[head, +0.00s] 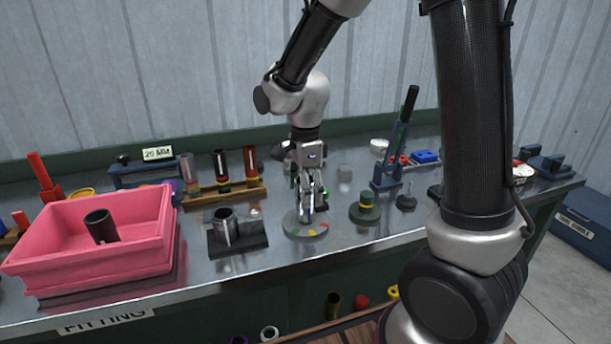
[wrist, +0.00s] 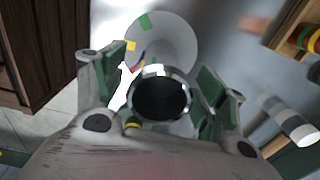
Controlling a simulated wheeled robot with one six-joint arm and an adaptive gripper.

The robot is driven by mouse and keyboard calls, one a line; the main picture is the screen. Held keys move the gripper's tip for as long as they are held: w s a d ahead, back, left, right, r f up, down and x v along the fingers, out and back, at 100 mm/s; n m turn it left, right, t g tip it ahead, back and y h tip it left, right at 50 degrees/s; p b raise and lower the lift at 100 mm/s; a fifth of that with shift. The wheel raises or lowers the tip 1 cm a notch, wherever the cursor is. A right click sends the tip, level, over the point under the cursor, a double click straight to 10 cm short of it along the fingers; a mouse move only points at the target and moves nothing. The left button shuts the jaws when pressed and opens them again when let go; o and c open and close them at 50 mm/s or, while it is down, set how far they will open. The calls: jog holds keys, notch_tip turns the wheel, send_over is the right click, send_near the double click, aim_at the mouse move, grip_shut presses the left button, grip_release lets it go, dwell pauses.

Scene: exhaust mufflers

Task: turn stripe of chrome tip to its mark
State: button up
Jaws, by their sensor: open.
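The chrome tip (wrist: 184,96) shows in the wrist view as a bright ring with a dark bore, between the fingers of my gripper (wrist: 162,82). It stands over a round grey disc (wrist: 180,38), which carries a green mark (wrist: 147,21) and a yellow mark (wrist: 130,45). A blue and red patch lies close to the tip's upper left. In the head view my gripper (head: 313,196) points down over the same disc (head: 292,230), its fingers around the tip and hiding most of it. The fingers are open, with gaps on both sides. I cannot make out the tip's stripe clearly.
A dark green round base (head: 364,214) is close on the right. Behind stands a wooden rack (head: 222,193) with banded tubes. A pink crate (head: 50,256) fills the left end.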

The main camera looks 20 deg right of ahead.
jog(key=shift+f, duration=0.75)
jog(key=c, duration=1.2)
jog(key=n, duration=0.4)
jog(key=shift+n, duration=0.4)
jog(key=n, duration=0.5)
